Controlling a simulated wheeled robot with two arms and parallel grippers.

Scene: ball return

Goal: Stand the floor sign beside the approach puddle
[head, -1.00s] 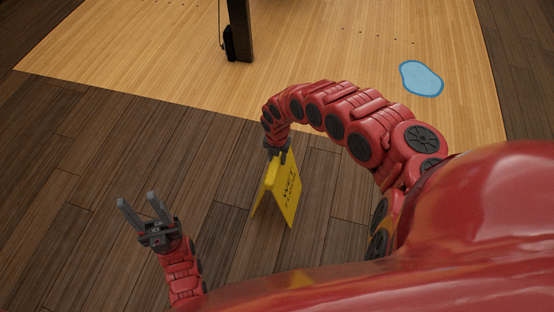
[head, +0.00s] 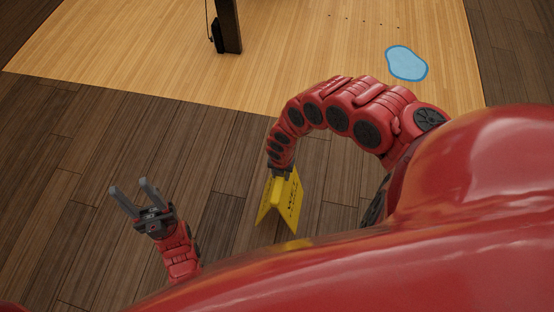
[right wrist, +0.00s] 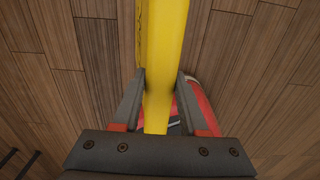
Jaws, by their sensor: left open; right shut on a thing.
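The yellow floor sign (head: 285,205) has dark lettering and stands in an A shape over the dark wood floor in the head view. My right gripper (head: 281,172) is shut on its top edge from above. In the right wrist view the sign (right wrist: 164,60) runs between both fingers of my right gripper (right wrist: 161,90). I cannot tell whether the sign's feet touch the floor. My left gripper (head: 134,195) is open and empty at the left. The blue puddle (head: 406,64) lies on the pale lane boards at the upper right, well apart from the sign.
The pale wood approach (head: 300,60) spans the top of the head view. A dark post (head: 229,28) with a black box stands on it. The dark plank floor (head: 100,140) at left is clear. My red body hides the lower right.

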